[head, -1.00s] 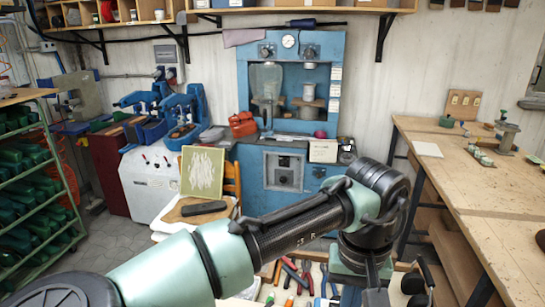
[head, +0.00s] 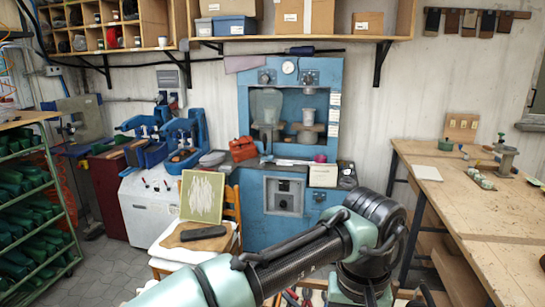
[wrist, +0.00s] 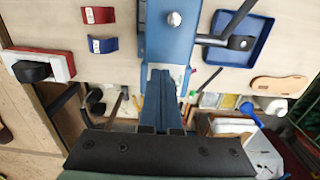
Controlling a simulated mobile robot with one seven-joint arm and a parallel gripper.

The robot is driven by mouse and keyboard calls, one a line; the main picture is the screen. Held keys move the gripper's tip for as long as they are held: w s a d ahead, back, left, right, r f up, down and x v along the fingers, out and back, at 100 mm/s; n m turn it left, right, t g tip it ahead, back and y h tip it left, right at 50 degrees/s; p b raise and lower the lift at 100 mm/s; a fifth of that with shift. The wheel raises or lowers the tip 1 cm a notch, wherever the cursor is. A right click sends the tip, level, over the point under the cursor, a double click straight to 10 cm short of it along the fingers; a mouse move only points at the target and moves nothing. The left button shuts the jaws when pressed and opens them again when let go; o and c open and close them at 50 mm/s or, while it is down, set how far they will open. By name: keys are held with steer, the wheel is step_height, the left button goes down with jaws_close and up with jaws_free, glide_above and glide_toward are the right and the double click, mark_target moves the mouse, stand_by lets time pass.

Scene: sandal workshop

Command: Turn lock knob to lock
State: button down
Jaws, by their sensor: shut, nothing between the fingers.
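In the wrist view my gripper (wrist: 160,78) is shut and empty, its two fingers together over a blue metal part. A round silver knob (wrist: 174,18) sits on this blue metal part (wrist: 160,45), above the fingertips in the picture. A black knob (wrist: 32,71) sits on a red and white box (wrist: 58,66) at the left. Neither knob is touched by the fingers. I cannot tell which is the lock knob, or whether it is locked. In the head view my arm crosses the lower middle and the gripper cannot be made out.
A blue tray (wrist: 259,50) and a dark lever (wrist: 212,40) are right of the blue part in the wrist view. Red and blue pieces lie at the left. In the head view a blue press (head: 243,100) stands at the back, and a wooden bench (head: 480,210) runs along the right.

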steer(key=shift+w+a+r+p, duration=0.2)
steer(key=shift+a+p, duration=0.35)
steer(key=shift+p, duration=1.1)
steer(key=shift+w+a+f+p, duration=0.15)
steer(key=shift+a+p, duration=0.35)
steer(key=shift+p, duration=0.75)
steer(key=shift+s+a+p, duration=0.2)
steer(key=shift+p, duration=0.25)
step_height(320, 180, up, 6)
steer(key=p, duration=0.6)
steer(key=shift+s, duration=0.15)
